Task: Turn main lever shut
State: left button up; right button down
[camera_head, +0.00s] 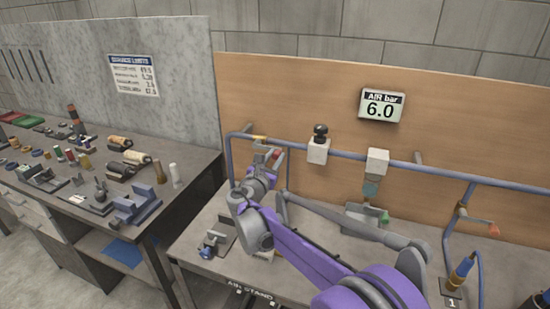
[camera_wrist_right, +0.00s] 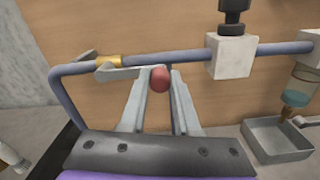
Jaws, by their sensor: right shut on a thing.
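The main lever (camera_wrist_right: 128,74) is a grey bar that runs from a brass valve fitting (camera_wrist_right: 110,62) on the blue pipe and ends in a red knob (camera_wrist_right: 159,79). The bar lies roughly along the pipe, slightly in front of it. My right gripper (camera_wrist_right: 158,88) has its two fingers on either side of the knob and is shut on it. In the head view my right gripper (camera_head: 270,156) is at the left end of the pipe, with a bit of the red knob (camera_head: 276,153) showing; the bar is mostly hidden there. My left gripper is not in view.
The air display (camera_head: 381,105) on the wooden panel reads 6.0 bar. A white block with a black knob (camera_head: 320,132) sits on the pipe right of the lever. A grey tray (camera_wrist_right: 278,139) stands below. A cluttered bench (camera_head: 90,175) stands at left.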

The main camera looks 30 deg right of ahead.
jog(key=shift+r, duration=0.1)
jog(key=r+n, duration=0.1)
jog(key=n, duration=0.1)
jog(key=r+n, duration=0.2)
jog(key=shift+w+a, duration=0.2)
jog(key=w+a+r+n+b, duration=0.1)
jog(key=w+a+r+n, duration=0.4)
jog(key=n, duration=0.9)
jog(key=shift+w+r, duration=0.15)
jog(key=shift+w, duration=0.4)
jog(key=shift+a, duration=0.1)
jog(key=c, duration=0.6)
grip_release()
